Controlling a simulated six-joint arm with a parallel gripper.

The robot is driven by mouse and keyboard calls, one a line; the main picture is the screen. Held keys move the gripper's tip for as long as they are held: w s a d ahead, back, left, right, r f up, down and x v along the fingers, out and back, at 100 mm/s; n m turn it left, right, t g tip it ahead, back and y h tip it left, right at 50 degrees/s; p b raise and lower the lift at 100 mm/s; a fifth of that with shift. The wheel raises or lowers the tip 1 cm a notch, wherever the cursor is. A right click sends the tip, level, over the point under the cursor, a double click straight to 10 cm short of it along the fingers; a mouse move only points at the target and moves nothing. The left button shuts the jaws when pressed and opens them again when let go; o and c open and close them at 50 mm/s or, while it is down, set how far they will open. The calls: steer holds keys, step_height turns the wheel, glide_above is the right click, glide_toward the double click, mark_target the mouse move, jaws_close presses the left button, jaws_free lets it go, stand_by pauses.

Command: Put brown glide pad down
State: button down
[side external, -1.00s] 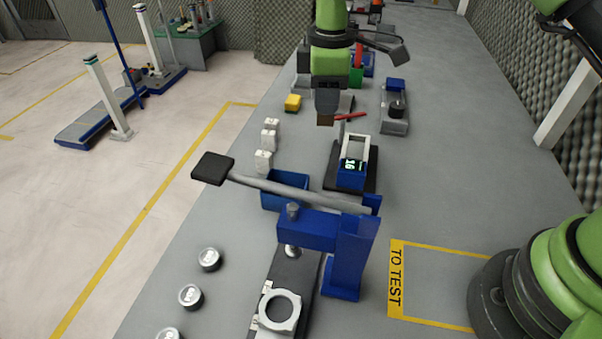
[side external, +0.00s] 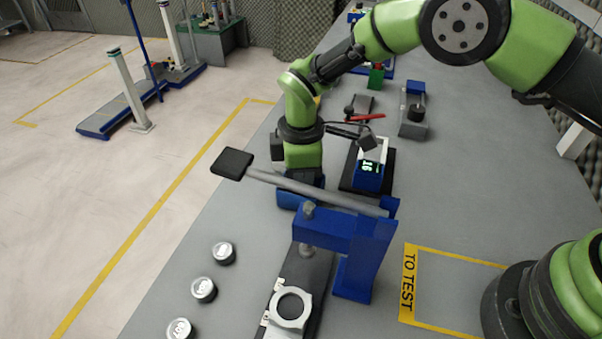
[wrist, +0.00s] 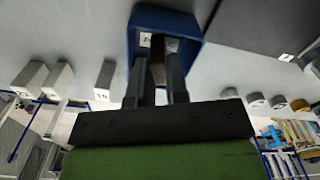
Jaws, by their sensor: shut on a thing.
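In the wrist view my gripper (wrist: 160,58) is shut on the brown glide pad (wrist: 157,49), a small brown piece between the fingertips. The fingertips are over or inside the mouth of an open blue bin (wrist: 134,40). I cannot tell how deep they are or whether the pad touches anything. Small pale pieces (wrist: 145,40) show in the bin. In the side view the blue bin (side external: 287,199) is partly hidden by my wrist and the press lever; the fingertips and pad are hidden there.
A blue lever press (side external: 365,250) with a long grey handle (side external: 315,194) stands close in front of my gripper. White blocks (wrist: 57,80) stand left of the bin in the wrist view. Several round tins (side external: 203,289) sit near the table edge. The TO TEST area (side external: 450,285) is empty.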

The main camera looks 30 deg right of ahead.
steer(key=shift+f, duration=0.2)
steer(key=c, duration=1.4)
jaws_free()
step_height(320, 180, up, 12)
steer(key=shift+r, duration=0.15)
